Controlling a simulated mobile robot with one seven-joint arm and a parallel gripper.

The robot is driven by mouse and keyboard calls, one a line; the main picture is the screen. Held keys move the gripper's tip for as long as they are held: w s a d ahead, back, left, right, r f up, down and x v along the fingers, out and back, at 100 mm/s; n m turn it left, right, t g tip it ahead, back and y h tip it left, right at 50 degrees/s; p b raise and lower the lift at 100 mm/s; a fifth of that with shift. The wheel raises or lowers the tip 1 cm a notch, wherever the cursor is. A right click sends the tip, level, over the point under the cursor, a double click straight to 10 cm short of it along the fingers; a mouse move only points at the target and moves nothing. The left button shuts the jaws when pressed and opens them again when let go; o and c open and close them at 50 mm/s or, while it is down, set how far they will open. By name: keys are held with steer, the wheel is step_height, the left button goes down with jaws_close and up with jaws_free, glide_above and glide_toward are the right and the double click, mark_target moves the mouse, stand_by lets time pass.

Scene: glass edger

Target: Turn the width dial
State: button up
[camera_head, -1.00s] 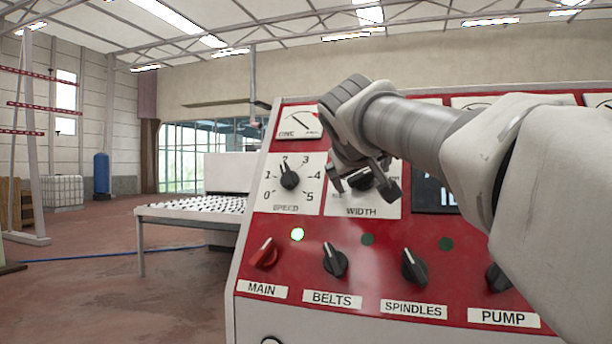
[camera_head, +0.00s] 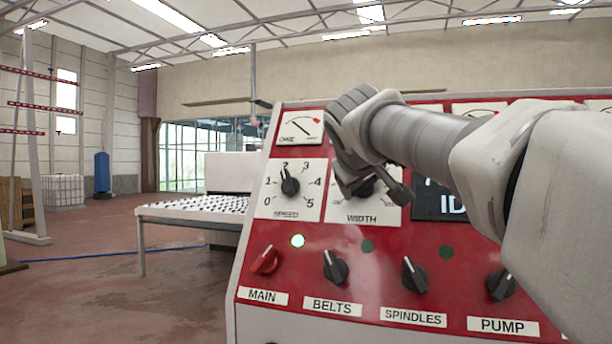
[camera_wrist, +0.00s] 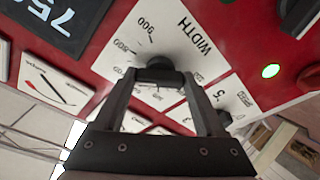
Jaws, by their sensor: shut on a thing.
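The width dial is a black knob (camera_wrist: 160,70) on a white plate lettered WIDTH. In the head view the dial (camera_head: 365,187) is partly covered by my gripper and wrist. My gripper (camera_head: 373,190) reaches the panel from the right. In the wrist view my gripper (camera_wrist: 158,80) has one finger on each side of the dial and is shut on it. The dial's pointer direction is hidden. Scale numbers such as 900 show on the plate.
The speed dial (camera_head: 289,183) sits left of the width plate, pointing near 2. Below are the red main switch (camera_head: 265,260) and the black belts (camera_head: 335,267), spindles (camera_head: 414,276) and pump (camera_head: 501,284) switches. A dark display (camera_wrist: 50,22) reads 75 and a cut-off digit.

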steer(key=n+p, duration=0.3)
steer(key=shift+r+n+y+p, duration=0.3)
steer(key=shift+r+n+p, duration=0.05)
steer(key=shift+r+n, duration=0.05)
steer(key=n+p, duration=0.3)
steer(key=p, duration=0.1)
steer(key=shift+r+n+g+y, duration=0.1)
steer(key=shift+n+g+y, duration=0.2)
steer(key=shift+n+g, duration=0.1)
steer(key=n+g+p, duration=0.1)
steer(key=n+p, duration=0.3)
steer(key=p, duration=0.2)
steer(key=shift+n, duration=0.4)
steer(key=shift+f+n+p, duration=0.2)
steer(key=shift+n+p, duration=0.7)
steer(key=shift+p, duration=0.25)
steer(key=shift+w+f, duration=0.1)
steer(key=o, duration=1.3)
